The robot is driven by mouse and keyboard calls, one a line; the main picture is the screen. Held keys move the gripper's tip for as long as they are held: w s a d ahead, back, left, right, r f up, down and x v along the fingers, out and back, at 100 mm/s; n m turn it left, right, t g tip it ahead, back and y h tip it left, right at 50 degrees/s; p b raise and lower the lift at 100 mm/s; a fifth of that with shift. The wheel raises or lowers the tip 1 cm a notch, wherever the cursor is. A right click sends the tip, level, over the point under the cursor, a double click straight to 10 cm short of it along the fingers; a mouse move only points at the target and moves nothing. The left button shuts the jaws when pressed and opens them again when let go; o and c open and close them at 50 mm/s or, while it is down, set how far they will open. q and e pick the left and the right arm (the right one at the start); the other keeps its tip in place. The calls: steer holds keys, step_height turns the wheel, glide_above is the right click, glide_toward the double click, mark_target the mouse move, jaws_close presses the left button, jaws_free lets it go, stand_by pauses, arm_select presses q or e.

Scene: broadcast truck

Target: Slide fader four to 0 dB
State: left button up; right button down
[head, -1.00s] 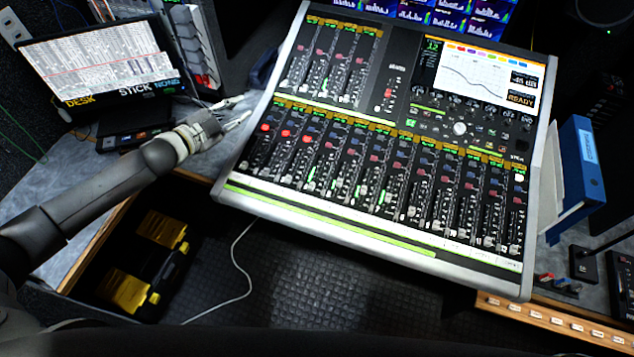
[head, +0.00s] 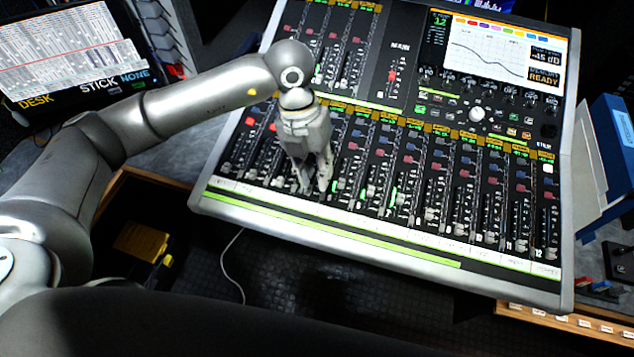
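The mixing console (head: 300,232) fills the middle and right of the head view, with a lower row of several fader strips. My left gripper (head: 314,189) points down over the left part of this row, at about the fourth strip. Its two fingers show a narrow gap between their tips and look open. The gripper hides most of that strip, including its fader cap. I cannot tell whether the fingertips touch the cap or the panel. My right gripper is not in view.
The console's screen (head: 495,52) is at the upper right. A laptop-like display (head: 70,65) stands at the upper left. A blue binder (head: 612,140) stands right of the console. A yellow-and-black case (head: 142,241) is below the desk. Other fader strips lie close on both sides of the gripper.

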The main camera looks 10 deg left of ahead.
mark_target(308, 189)
arm_select(q)
steer(key=a+f, duration=0.1)
steer(key=f, duration=0.2)
steer(key=w+f+y+p, duration=0.1)
steer(key=f, duration=0.2)
steer(key=w+a+f+t+y, duration=0.1)
steer(key=f, duration=0.2)
steer(key=shift+w+a+f+p, duration=0.1)
steer(key=shift+w+a+p, duration=0.15)
steer(key=shift+a+p, duration=0.05)
steer(key=shift+f, duration=0.75)
steer(key=shift+c, duration=0.5)
jaws_close()
